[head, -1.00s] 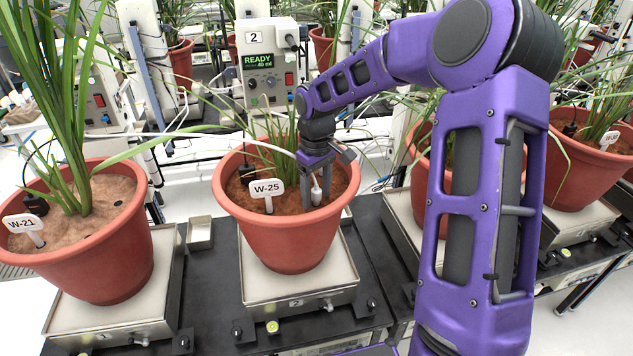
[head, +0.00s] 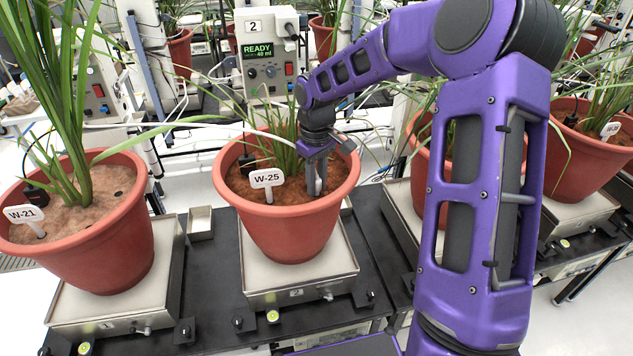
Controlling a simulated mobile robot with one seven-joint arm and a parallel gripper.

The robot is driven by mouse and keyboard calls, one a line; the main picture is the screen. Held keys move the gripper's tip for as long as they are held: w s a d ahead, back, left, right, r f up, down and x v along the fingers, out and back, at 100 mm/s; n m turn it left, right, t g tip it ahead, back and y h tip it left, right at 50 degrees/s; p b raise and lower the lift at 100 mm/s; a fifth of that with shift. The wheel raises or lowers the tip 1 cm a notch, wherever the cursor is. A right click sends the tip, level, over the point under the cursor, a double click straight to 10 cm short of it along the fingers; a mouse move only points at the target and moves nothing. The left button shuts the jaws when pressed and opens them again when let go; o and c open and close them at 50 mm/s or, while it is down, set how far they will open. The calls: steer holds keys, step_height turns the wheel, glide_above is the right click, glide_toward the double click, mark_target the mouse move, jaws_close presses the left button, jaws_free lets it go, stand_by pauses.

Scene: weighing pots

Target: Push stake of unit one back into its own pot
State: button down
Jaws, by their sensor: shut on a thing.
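My gripper (head: 317,190) reaches down into the red pot W-25 (head: 290,233) on the scale marked 2. Its fingers are close together near the soil, right of the W-25 label (head: 267,179). They are shut on the white stake, which is now mostly hidden between them. A thin white tube (head: 240,127) runs from the left towards the gripper. The pot of unit one (head: 95,262), labelled W-21 (head: 25,214), stands at the left on scale 1. Its sandy soil (head: 90,208) shows a small dark hole (head: 118,195) at the right.
A tall plant (head: 50,90) grows in the W-21 pot and leaves arch over towards W-25. The READY pump box (head: 267,60) stands behind W-25. More potted plants stand at the right.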

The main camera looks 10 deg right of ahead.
steer(key=shift+r+p, duration=2.45)
steer(key=shift+r, duration=0.6)
steer(key=shift+r, duration=0.1)
step_height(320, 180, up, 7)
stand_by(0.7)
